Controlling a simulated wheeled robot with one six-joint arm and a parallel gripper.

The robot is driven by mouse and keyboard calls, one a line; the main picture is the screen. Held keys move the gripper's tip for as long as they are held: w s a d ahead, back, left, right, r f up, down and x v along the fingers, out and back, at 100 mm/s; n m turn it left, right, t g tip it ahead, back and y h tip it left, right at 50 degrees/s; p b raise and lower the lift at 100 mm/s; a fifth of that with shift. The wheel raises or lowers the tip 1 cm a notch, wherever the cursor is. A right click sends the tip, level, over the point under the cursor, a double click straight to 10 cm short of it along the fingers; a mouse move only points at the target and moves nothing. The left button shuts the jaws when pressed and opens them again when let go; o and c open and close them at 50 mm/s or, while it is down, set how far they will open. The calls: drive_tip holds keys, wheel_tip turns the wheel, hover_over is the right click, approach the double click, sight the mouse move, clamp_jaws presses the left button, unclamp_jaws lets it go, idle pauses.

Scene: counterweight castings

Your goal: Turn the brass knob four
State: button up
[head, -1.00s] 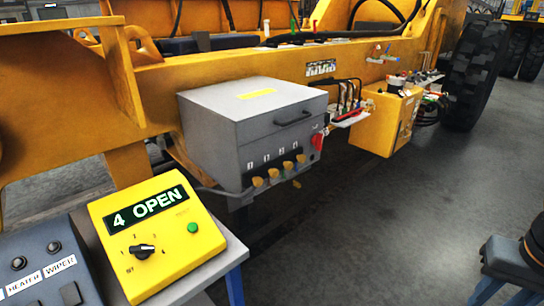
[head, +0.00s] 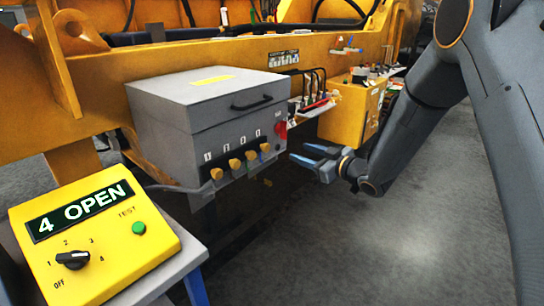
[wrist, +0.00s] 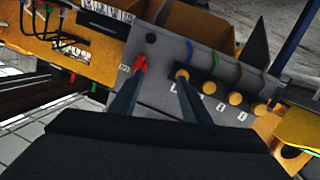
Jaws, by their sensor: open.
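A grey box (head: 205,110) carries a row of several brass knobs along its lower front. The end knob closest to the red switch (head: 281,129) is at the right of the row (head: 265,148); in the wrist view that same end knob (wrist: 183,75) is nearest the red switch (wrist: 139,64). The labels are too small to read surely. My gripper (head: 300,153) is open and empty, just right of the row. In the wrist view its fingers (wrist: 160,80) point at the panel, one by the red switch, the other overlapping the end knob; contact cannot be told.
A yellow control box (head: 95,240) reading "4 OPEN" stands at the lower left, with a black selector and a green test button. A yellow beam (head: 200,50) runs behind the grey box. Cables and a yellow cabinet (head: 345,115) lie behind my gripper. The floor at right is clear.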

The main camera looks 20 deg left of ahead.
sight(268, 148)
drive_tip(key=a+y, duration=0.1)
drive_tip(key=a, duration=0.2)
drive_tip(key=a+n+g+y, duration=0.1)
drive_tip(key=a, duration=0.3)
drive_tip(key=a+n+g+p, duration=0.1)
drive_tip(key=a, duration=0.3)
drive_tip(key=shift+w+a+f+y, duration=0.25)
drive_tip(key=shift+w+f+y, duration=0.05)
drive_tip(key=shift+f+y, duration=0.1)
drive_tip(key=c, duration=1)
drive_tip(key=shift+c, duration=0.2)
